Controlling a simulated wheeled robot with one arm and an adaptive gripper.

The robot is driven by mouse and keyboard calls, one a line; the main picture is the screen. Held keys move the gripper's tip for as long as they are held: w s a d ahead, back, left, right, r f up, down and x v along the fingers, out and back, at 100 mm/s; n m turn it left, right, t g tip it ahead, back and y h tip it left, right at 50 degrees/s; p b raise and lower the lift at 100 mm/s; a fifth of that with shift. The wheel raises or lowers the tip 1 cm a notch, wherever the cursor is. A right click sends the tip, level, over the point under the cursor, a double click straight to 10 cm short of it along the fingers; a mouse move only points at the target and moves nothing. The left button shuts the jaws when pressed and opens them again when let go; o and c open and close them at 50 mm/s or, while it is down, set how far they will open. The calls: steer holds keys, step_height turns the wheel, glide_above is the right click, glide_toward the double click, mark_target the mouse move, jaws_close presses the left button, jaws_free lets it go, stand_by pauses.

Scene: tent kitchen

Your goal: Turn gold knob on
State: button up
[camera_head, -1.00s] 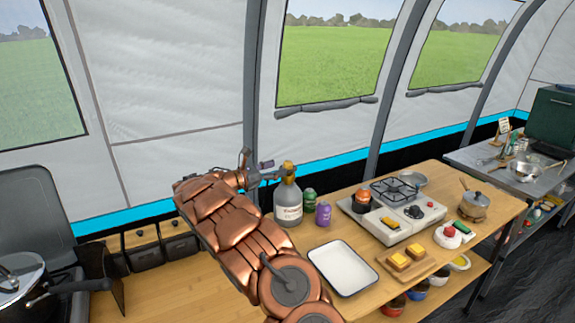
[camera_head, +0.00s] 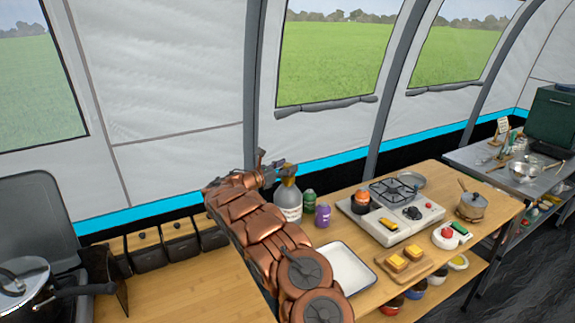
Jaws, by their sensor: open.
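A grey gas bottle (camera_head: 289,203) with a pale label stands upright at the left back of the wooden table. The gold knob at its top is mostly hidden behind my gripper (camera_head: 286,171). My gripper is open, at the height of the bottle's top. The fingers overlap the knob in this view. I cannot tell whether they touch it or are around it.
Green (camera_head: 309,199) and purple (camera_head: 322,215) cans stand just right of the bottle. A white tray (camera_head: 347,268) lies in front, partly behind my arm. A camping stove (camera_head: 400,222) stands further right. The tent wall is close behind the bottle.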

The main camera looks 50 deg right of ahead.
steer(key=shift+d, duration=0.35)
steer(key=shift+c, duration=0.3)
jaws_close()
